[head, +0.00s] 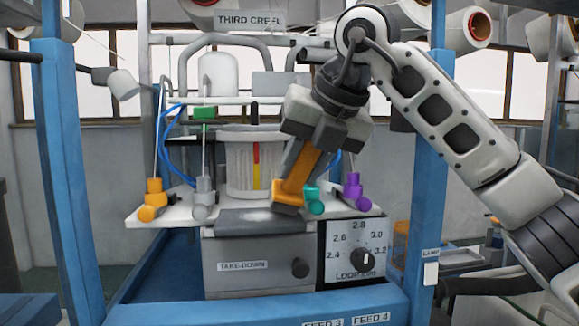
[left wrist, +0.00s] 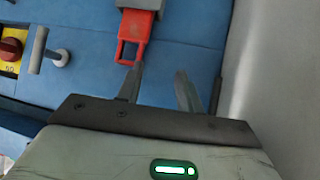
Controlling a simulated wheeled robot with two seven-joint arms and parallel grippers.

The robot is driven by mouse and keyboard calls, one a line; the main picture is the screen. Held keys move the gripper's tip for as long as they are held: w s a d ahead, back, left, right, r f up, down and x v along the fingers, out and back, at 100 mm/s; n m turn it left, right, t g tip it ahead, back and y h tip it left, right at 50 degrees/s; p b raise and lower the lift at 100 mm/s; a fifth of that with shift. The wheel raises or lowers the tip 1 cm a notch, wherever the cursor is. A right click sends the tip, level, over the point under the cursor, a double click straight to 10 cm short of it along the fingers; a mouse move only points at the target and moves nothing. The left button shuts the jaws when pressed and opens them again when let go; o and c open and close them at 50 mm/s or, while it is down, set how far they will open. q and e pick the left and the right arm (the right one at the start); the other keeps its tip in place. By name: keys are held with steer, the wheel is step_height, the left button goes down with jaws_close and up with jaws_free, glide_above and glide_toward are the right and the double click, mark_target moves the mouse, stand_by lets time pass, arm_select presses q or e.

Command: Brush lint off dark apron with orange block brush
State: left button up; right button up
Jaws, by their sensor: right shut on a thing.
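The orange block brush (head: 298,172) is in my right gripper (head: 315,140), which is shut on its upper end. The brush hangs tilted, its wide block end low and to the left. That end is at the right part of the dark apron (head: 250,216), a dark grey strip at the front of the white shelf. I cannot tell whether the bristles touch the apron, and no lint is clear at this size. My left gripper (left wrist: 160,82) shows only in the left wrist view, its two fingers apart with nothing between them.
Orange, grey, teal and purple feeder pieces (head: 354,195) stand along the white shelf (head: 165,215). A white yarn cylinder (head: 240,165) is behind the brush. Blue posts (head: 62,160) flank the machine. A red loop (left wrist: 133,38) is just beyond my left fingertips.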

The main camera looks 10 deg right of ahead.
steer(key=a+p, duration=0.1)
steer(key=a, duration=0.6)
steer(key=shift+w+p, duration=0.15)
steer(key=shift+p, duration=0.25)
stand_by(0.3)
steer(key=shift+d, duration=0.35)
steer(key=shift+d+b, duration=0.55)
steer(key=shift+d, duration=1)
